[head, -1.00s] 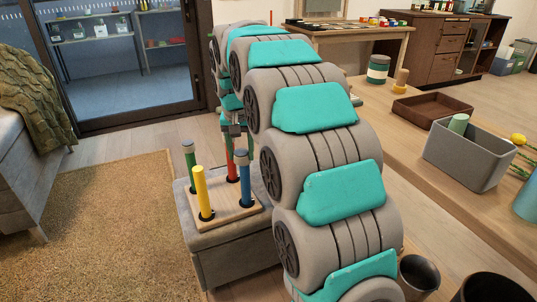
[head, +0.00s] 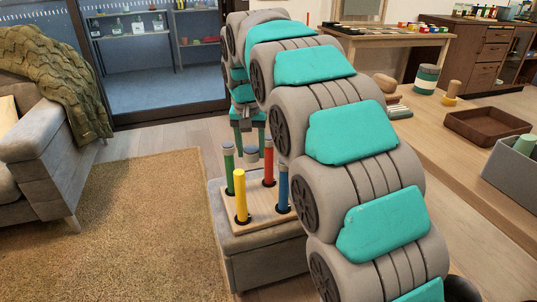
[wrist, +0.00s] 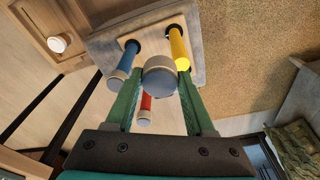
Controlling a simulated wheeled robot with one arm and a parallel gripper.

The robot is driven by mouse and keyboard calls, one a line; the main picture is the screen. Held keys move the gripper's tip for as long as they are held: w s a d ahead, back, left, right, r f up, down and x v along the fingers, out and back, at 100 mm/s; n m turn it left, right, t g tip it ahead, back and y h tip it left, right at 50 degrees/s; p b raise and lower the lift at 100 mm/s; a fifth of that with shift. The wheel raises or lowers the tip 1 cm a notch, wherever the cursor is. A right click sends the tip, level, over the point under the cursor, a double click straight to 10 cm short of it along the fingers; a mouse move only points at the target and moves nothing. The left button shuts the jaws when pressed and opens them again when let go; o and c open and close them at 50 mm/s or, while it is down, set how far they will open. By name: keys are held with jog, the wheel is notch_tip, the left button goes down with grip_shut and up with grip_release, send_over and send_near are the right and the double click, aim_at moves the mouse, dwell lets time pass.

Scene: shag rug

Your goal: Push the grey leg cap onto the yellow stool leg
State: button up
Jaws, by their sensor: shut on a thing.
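The yellow stool leg (head: 240,197) stands upright in a wooden board (head: 262,213), its top bare. It also shows in the wrist view (wrist: 177,45). My gripper (wrist: 160,76) has green fingers shut on the grey leg cap (wrist: 159,70). In the head view the cap (head: 251,154) hangs below my fingers, showing between the green and red legs and apart from the yellow one. In the wrist view the cap overlaps the side of the yellow leg's tip; contact cannot be told.
Green (head: 229,172), red (head: 268,168) and blue (head: 283,190) legs with grey tops stand around the yellow one. The board lies on a grey upholstered block (head: 262,245). A wooden table (head: 440,130) with a brown tray (head: 487,124) is at right. Rug (head: 130,220) lies left.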

aim_at(239, 172)
notch_tip(239, 172, down, 7)
jog(key=b, duration=0.2)
jog(key=shift+r, duration=0.2)
dwell(0.8)
jog(key=shift+w+a+p, duration=0.35)
jog(key=shift+w+a, duration=0.5)
jog(key=shift+a, duration=0.15)
jog(key=shift+w+a+p, duration=0.3)
jog(key=shift+w+a, duration=0.5)
jog(key=shift+a, duration=0.2)
dwell(1.5)
jog(key=shift+f+b, duration=0.45)
jog(key=shift+f, duration=0.95)
dwell(1.6)
